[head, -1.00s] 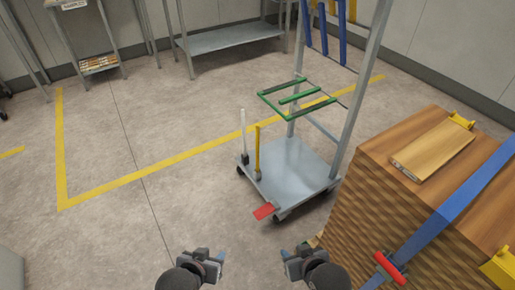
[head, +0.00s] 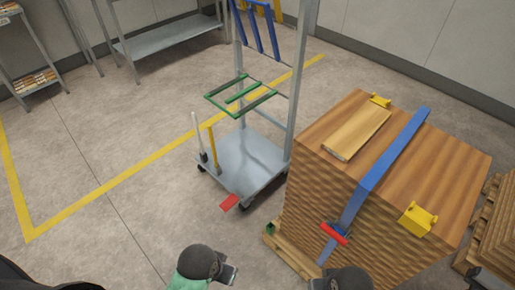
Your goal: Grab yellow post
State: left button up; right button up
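The yellow post (head: 213,148) stands upright near the front left corner of a grey wheeled cart (head: 248,165). A white post (head: 197,135) stands beside it, slightly to its left. My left gripper (head: 230,274) is at the bottom of the view, in front of the cart and well apart from the yellow post. My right gripper (head: 322,284) is at the bottom edge, partly cut off, in front of the wood stack. Neither touches the post, and the finger gap of each is too unclear to read.
A strapped wood stack (head: 330,200) on a pallet stands just right of the cart. A red pedal (head: 230,202) sticks out at the cart's front. A green frame (head: 240,95) is above the cart deck. Floor left of the cart is clear.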

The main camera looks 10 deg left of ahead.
aim_at(208, 127)
jog(key=i+j+z, duration=0.1)
jog(key=j+z, duration=0.3)
jog(key=j, duration=0.15)
jog(key=j+z, duration=0.4)
jog(key=j, duration=0.2)
jog(key=k+j+z, duration=0.1)
jog(key=j+z, duration=0.35)
jog(key=k+j+z, duration=0.15)
jog(key=j+z, duration=0.25)
jog(key=j, duration=0.25)
jog(key=k+j, duration=0.15)
jog(key=j, duration=0.2)
jog(key=k+j, duration=0.1)
jog(key=j, duration=0.25)
jog(key=k+j, duration=0.15)
jog(key=j, duration=0.2)
jog(key=k+j, duration=0.15)
jog(key=j, duration=0.2)
jog(key=k+j+z, duration=0.1)
jog(key=j, duration=0.25)
jog(key=k+j, duration=0.2)
jog(key=j, duration=0.15)
